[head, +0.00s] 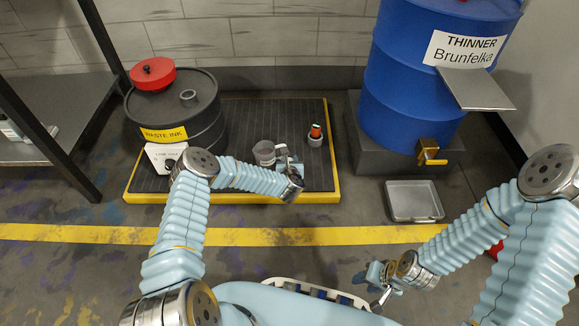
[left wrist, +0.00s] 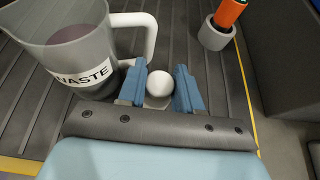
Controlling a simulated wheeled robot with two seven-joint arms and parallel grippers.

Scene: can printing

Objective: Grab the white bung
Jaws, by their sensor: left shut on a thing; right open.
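The white bung (left wrist: 159,83) shows in the left wrist view as a round white ball. My left gripper (left wrist: 161,72) is shut on it, with one blue finger on each side. In the head view my left gripper (head: 287,157) is over the black ribbed pallet, just right of the grey jug; the bung is hard to make out there. My right gripper (head: 379,290) is open and empty, low in the head view near my body.
The WASTE jug (left wrist: 85,50) stands close left of the bung, its white handle near my finger. An orange-topped item sits in a grey cup (left wrist: 215,35) behind. A metal tray (head: 414,214) lies on the floor.

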